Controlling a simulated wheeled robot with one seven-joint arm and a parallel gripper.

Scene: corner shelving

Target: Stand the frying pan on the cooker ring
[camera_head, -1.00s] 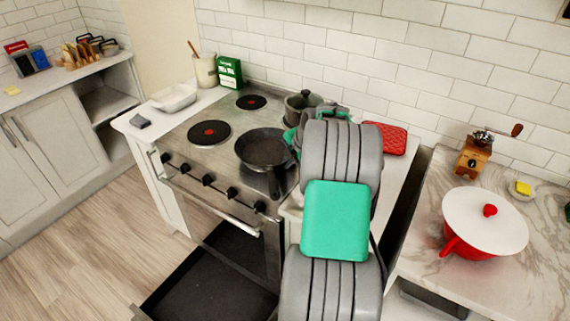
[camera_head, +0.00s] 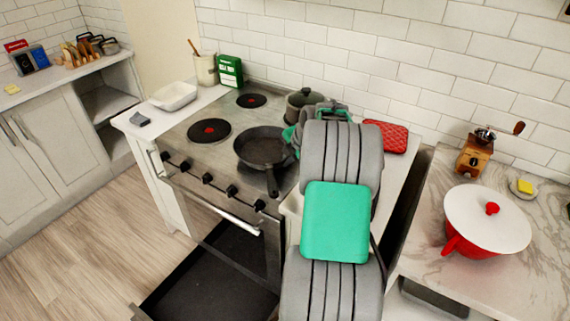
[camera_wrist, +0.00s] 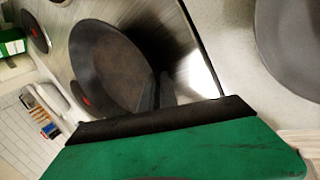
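The frying pan (camera_head: 262,147) is dark and sits on the front right part of the cooker top (camera_head: 185,143), its handle pointing toward the front edge. The ring under it is hidden. In the wrist view the pan (camera_wrist: 108,62) fills the upper left, and its handle runs down toward the black edge of my green gripper (camera_wrist: 165,122). I cannot see whether the finger touches the handle. In the head view my gripper is mostly hidden behind my arm, just right of the pan. Whether it is open or shut does not show.
A lidded pot (camera_head: 304,103) stands behind the pan, near my arm. Two bare rings, front left (camera_head: 209,131) and back left (camera_head: 251,101), are free. The oven door (camera_head: 205,285) hangs open below. A red pot with a white lid (camera_head: 484,222) is on the right counter.

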